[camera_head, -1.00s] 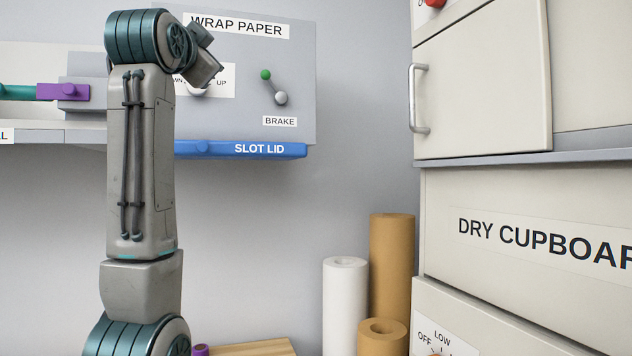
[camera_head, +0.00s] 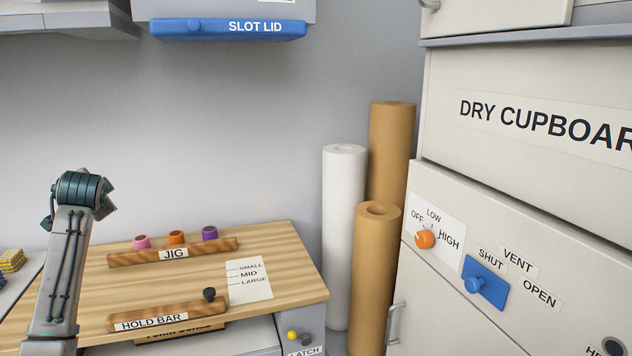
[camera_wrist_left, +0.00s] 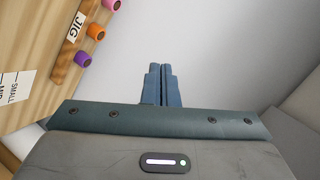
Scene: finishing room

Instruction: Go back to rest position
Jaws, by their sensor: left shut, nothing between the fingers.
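My left arm stands at the lower left of the head view, over the left part of the wooden bench top (camera_head: 215,275). Its gripper is hidden there behind the arm's upper joint. In the left wrist view my left gripper (camera_wrist_left: 162,70) shows its two blue fingers close together, shut and empty. Behind them is plain pale grey wall, and the fingers touch nothing. The bench with the jig (camera_wrist_left: 70,45) lies to their left in that view. My right gripper is in neither view.
The jig bar (camera_head: 172,252) and hold bar (camera_head: 167,316) sit on the bench. Paper rolls (camera_head: 390,150) stand right of it, beside the dry cupboard (camera_head: 520,190). The blue slot lid (camera_head: 228,29) juts from the wall above. Open space lies between lid and bench.

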